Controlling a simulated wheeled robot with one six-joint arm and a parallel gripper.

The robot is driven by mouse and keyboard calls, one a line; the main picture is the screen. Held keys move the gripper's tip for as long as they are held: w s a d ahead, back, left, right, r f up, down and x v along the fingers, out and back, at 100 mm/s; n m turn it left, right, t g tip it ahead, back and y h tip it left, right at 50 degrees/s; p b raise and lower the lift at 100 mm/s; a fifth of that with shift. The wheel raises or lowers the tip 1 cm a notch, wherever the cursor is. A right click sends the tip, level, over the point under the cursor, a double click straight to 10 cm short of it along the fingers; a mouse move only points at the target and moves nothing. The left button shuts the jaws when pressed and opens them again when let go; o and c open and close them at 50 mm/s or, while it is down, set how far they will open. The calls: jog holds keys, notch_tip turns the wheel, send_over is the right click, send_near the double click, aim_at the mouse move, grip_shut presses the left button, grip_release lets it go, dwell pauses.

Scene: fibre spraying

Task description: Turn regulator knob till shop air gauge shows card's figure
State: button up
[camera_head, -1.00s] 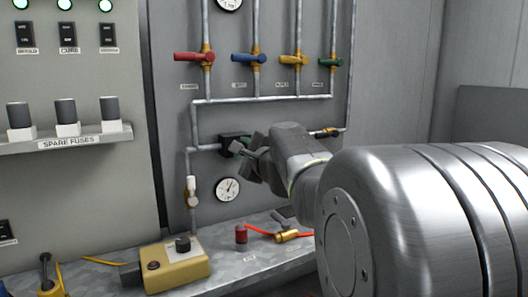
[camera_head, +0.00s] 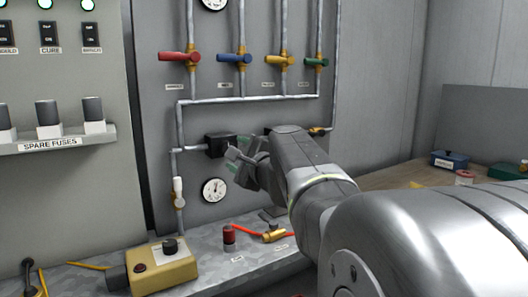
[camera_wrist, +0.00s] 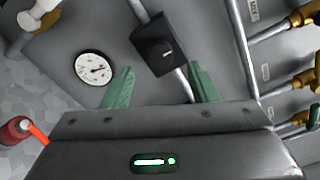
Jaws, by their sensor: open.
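The black regulator block (camera_head: 217,145) sits on the pipe on the grey panel. In the wrist view the regulator knob (camera_wrist: 163,50) shows its dark face with a small white mark, ahead of and between my fingers. The shop air gauge (camera_head: 214,190) is the white dial below it; it also shows in the wrist view (camera_wrist: 94,68), its needle visible but its figures too small to read. My gripper (camera_wrist: 163,84) has two green fingers spread apart, with nothing between the tips. In the head view my gripper (camera_head: 240,160) is just right of the regulator. I cannot make out a card.
Coloured valve handles, such as the red one (camera_head: 178,57), line the panel above. A white-topped valve (camera_head: 178,190) is at left. On the shelf below stand a yellow box (camera_head: 165,267), a red cylinder (camera_head: 229,236) and a brass fitting (camera_head: 273,236). A wooden bench (camera_head: 395,178) is at right.

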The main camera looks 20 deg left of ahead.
jog(key=v, duration=0.9)
jog(key=shift+a, duration=0.1)
jog(key=x, duration=1.3)
jog(key=shift+w+a, duration=0.25)
jog(key=shift+w, duration=0.05)
jog(key=shift+d, duration=0.1)
